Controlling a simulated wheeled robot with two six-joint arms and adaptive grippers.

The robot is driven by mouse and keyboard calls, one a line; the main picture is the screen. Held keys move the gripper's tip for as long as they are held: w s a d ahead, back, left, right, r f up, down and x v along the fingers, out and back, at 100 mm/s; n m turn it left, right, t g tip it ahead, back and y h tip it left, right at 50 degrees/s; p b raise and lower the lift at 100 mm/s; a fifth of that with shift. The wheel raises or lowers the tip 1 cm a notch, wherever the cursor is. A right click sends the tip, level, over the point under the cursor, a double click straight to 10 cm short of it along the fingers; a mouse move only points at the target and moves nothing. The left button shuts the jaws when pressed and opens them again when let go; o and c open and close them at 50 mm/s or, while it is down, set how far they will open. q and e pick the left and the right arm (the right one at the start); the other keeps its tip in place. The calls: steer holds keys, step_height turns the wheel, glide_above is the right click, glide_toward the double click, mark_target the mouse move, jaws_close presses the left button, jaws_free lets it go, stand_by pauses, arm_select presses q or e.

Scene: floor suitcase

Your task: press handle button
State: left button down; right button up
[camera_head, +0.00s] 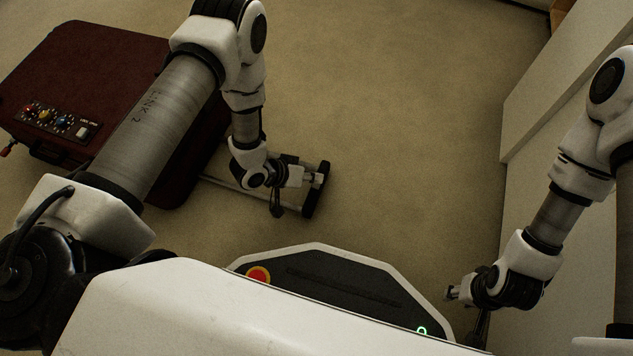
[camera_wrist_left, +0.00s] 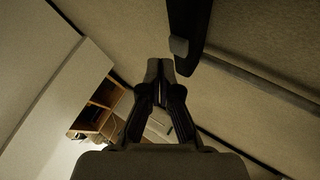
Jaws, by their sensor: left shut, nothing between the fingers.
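A dark red suitcase (camera_head: 90,75) lies on the floor at the left of the head view. Its pull handle is extended to the right and ends in a black grip (camera_head: 317,190). In the left wrist view the grip (camera_wrist_left: 188,25) comes in from the top, with a small grey button-like block (camera_wrist_left: 179,46) on its end. My left gripper (camera_head: 314,178) is shut and empty at the grip; its fingertips (camera_wrist_left: 160,68) show just beside and below the grey block. I cannot tell whether they touch. My right gripper (camera_head: 452,293) is at the lower right, away from the suitcase; its jaw opening is unclear.
A pale wall or cabinet (camera_head: 540,110) stands at the right. A shelf (camera_wrist_left: 98,105) shows in the left wrist view. The carpet (camera_head: 410,120) between suitcase and wall is clear.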

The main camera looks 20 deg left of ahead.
mark_target(314, 184)
arm_select(q)
steer(key=shift+f, duration=0.4)
steer(key=shift+f+b, duration=0.35)
steer(key=shift+f, duration=0.15)
stand_by(0.6)
steer(key=shift+r+p, duration=0.9)
step_height(314, 184, up, 5)
steer(key=p, duration=0.4)
steer(key=shift+r+p, duration=0.1)
steer(key=shift+p, duration=0.3)
stand_by(0.4)
